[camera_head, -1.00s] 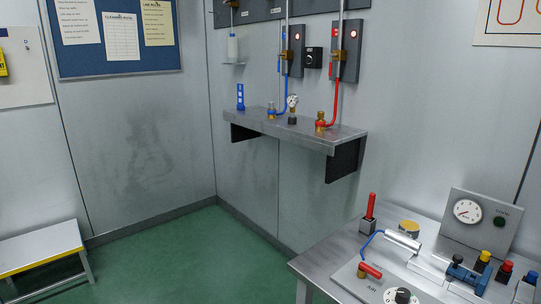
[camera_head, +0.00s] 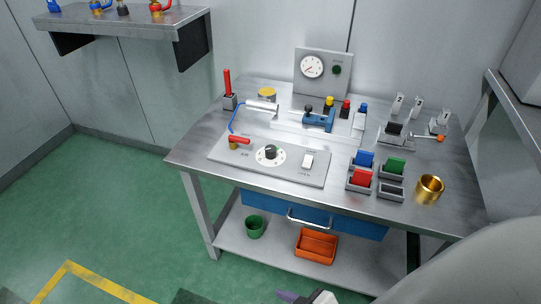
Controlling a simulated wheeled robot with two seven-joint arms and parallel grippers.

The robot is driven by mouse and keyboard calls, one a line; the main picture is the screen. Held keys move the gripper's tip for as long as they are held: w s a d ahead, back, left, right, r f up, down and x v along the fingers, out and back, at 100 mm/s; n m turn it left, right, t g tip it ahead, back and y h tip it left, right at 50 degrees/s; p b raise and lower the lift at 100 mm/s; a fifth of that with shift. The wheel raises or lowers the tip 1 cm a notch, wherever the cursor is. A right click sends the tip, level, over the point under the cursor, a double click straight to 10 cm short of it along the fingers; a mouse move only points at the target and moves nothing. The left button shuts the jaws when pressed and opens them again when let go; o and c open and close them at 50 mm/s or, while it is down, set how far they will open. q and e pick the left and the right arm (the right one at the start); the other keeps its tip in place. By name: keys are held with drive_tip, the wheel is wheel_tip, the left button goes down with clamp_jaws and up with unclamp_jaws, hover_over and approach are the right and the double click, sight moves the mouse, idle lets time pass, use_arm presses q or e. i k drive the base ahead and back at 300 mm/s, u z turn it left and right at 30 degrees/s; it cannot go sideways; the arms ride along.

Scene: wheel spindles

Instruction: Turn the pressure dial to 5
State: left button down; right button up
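The pressure dial (camera_head: 270,153) is a black knob on a round white scale, set in a light panel (camera_head: 300,174) on the steel table. Its numbers are too small to read. A white pressure gauge (camera_head: 311,66) stands on a grey upright plate behind; its needle reading is not legible. My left gripper is not in view. A small purple and white piece (camera_head: 311,297) at the bottom edge appears to be part of my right gripper, well in front of the table. Its fingers are cut off, so its opening cannot be told.
Left of the dial are a red-handled valve (camera_head: 239,140) and blue hose. Right of it is a white rocker switch (camera_head: 308,161). Coloured blocks in trays (camera_head: 359,186) and a brass cup (camera_head: 429,188) stand at right. A blue drawer (camera_head: 344,222) is below.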

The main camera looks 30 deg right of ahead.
sight(270, 150)
drive_tip(key=u, duration=1.35)
drive_tip(key=k, duration=1.05)
drive_tip(key=z, duration=1.35)
drive_tip(key=i, duration=0.25)
drive_tip(key=u, duration=0.1)
